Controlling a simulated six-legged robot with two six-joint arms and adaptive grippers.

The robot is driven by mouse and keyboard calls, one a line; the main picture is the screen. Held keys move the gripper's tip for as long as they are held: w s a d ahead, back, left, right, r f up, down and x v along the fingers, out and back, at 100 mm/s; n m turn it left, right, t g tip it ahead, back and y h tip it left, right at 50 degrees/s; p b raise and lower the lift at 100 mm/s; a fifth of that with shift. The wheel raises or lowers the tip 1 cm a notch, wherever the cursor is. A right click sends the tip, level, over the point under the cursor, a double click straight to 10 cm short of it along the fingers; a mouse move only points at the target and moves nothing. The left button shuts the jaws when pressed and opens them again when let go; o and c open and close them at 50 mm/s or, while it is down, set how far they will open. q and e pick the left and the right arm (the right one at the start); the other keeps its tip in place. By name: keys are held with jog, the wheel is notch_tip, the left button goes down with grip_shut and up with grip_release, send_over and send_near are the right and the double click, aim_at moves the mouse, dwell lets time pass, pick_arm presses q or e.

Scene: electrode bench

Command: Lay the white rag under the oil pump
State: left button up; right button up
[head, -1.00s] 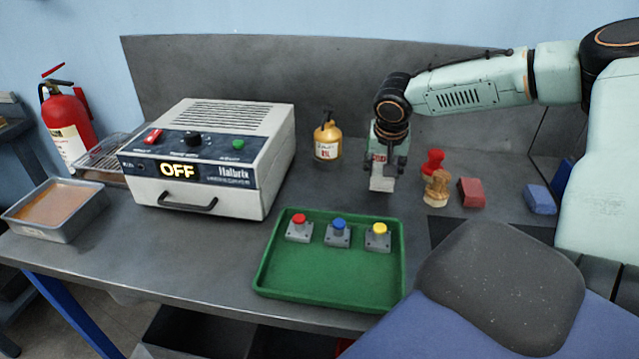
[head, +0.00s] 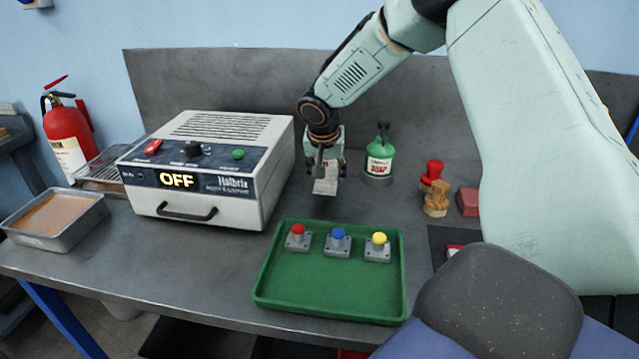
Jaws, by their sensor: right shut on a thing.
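My right gripper (head: 325,170) is shut on the white rag (head: 325,187), a small folded pale block that hangs below the fingertips. It is behind the green tray and right of the power unit. I cannot tell whether the rag touches the bench. A green pump can (head: 380,157) with a white label and dark top stands just right of the gripper, on the bench. The yellow pump can with a white label, seen earlier, is hidden now behind my gripper. I cannot read either label surely enough to tell which is the oil pump. My left gripper is out of view.
The power unit (head: 212,170) reads OFF. The green tray (head: 330,290) holds red, blue and yellow buttons. A red stamp (head: 432,172), a wooden-brown one (head: 437,199) and a red block (head: 468,201) stand at right. A metal pan (head: 55,225) sits at left.

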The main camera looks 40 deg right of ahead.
aim_at(321, 183)
jog(key=shift+w+a+f, duration=0.1)
jog(key=shift+w+a, duration=0.35)
jog(key=shift+w, duration=0.4)
jog(key=shift+s+f, duration=0.15)
jog(key=shift+f, duration=0.65)
jog(key=shift+s+f, duration=0.15)
jog(key=shift+f, duration=0.6)
jog(key=shift+w+f, duration=0.25)
jog(key=shift+w, duration=0.1)
jog(key=shift+s+f, duration=0.1)
jog(key=shift+s, duration=0.1)
jog(key=o, duration=0.7)
jog(key=shift+s, duration=0.1)
jog(key=shift+o, duration=1.4)
jog(key=shift+w, duration=0.2)
jog(key=shift+s, duration=0.1)
